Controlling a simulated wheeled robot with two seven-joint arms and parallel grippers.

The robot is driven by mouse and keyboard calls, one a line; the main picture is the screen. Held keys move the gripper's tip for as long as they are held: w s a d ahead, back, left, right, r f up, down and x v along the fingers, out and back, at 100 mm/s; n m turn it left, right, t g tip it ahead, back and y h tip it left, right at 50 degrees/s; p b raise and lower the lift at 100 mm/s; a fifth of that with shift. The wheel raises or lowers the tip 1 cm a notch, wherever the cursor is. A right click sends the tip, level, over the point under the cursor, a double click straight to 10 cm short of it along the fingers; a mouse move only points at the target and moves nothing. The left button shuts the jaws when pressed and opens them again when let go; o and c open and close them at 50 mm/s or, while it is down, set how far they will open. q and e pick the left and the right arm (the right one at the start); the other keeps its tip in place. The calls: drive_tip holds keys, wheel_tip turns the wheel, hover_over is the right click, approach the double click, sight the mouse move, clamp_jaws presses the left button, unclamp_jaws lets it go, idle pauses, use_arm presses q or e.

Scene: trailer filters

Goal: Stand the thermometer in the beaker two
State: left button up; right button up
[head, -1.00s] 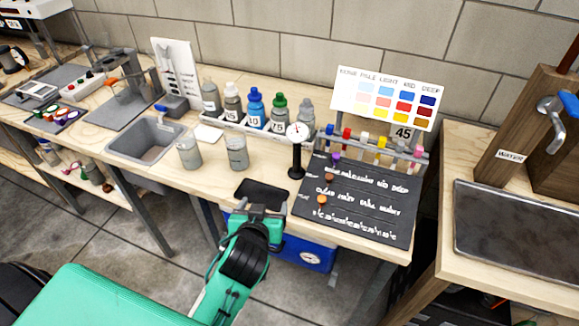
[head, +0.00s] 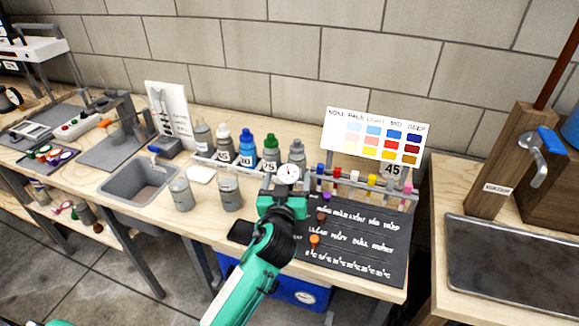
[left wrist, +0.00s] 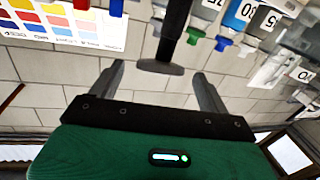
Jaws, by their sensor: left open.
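The dial thermometer (head: 288,173) has a white round face on a dark post and stands upright on the bench. My left gripper (head: 283,197) is just in front of it and hides most of the post. Two grey beakers stand left of the gripper: one nearer the sink (head: 181,194) and one nearer the gripper (head: 229,193). I cannot tell which is two. My right gripper is out of view.
Several capped bottles (head: 246,150) stand in a tray behind the beakers. A row of coloured-capped vials (head: 353,180) and a colour chart (head: 376,138) are right of the thermometer, behind a dark lettered mat (head: 360,245). A sink (head: 140,180) lies left of the beakers.

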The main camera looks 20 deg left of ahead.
sight(289, 174)
use_arm(q)
drive_tip(key=w, duration=0.4)
drive_tip(key=shift+a, duration=0.3)
drive_tip(key=shift+w+a+p, duration=0.1)
drive_tip(key=shift+w+p, duration=0.2)
drive_tip(key=shift+w, duration=0.15)
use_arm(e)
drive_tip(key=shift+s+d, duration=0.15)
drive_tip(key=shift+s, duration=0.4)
